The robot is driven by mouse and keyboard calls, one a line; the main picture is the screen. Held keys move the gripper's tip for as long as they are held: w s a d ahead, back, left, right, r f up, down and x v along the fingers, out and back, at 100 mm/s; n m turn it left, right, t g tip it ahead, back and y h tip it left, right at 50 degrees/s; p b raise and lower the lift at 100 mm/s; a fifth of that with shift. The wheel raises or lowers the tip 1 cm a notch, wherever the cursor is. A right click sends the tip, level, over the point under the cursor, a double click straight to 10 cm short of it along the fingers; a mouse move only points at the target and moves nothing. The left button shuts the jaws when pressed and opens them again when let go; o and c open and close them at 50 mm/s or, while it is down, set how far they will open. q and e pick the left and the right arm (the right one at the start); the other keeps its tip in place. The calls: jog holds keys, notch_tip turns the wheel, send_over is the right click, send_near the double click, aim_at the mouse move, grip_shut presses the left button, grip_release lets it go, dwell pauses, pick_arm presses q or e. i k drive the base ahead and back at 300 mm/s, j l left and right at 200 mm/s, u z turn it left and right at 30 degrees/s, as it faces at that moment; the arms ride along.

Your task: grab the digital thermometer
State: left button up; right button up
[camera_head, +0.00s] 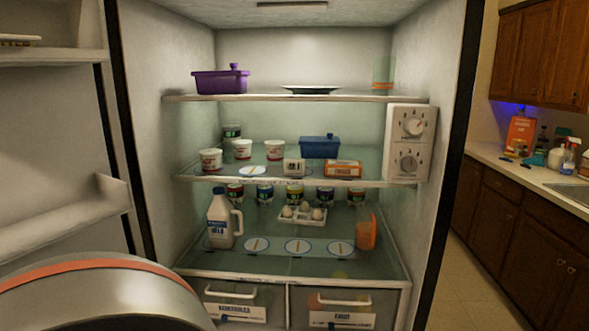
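I cannot pick out a digital thermometer with certainty. A small white block with dark markings (294,167) stands on the middle shelf of the open fridge, between a white round label and an orange box. It is too small to tell whether it has a display. Small dark blue items lie on the counter at the right, one near its front edge (526,166); they are too small to identify. A rounded silver part with an orange band at the lower left is my own arm. Neither gripper is in view.
The fridge (440,190) stands open, its door (55,130) at the left. Its shelves hold cups, a purple pot (220,80), a blue container (319,147), a milk jug (221,220) and eggs. A counter (560,178) with bottles and a sink (575,191) lies right, beyond clear floor.

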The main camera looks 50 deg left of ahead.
aim_at(292, 167)
jog(key=u, duration=1.7)
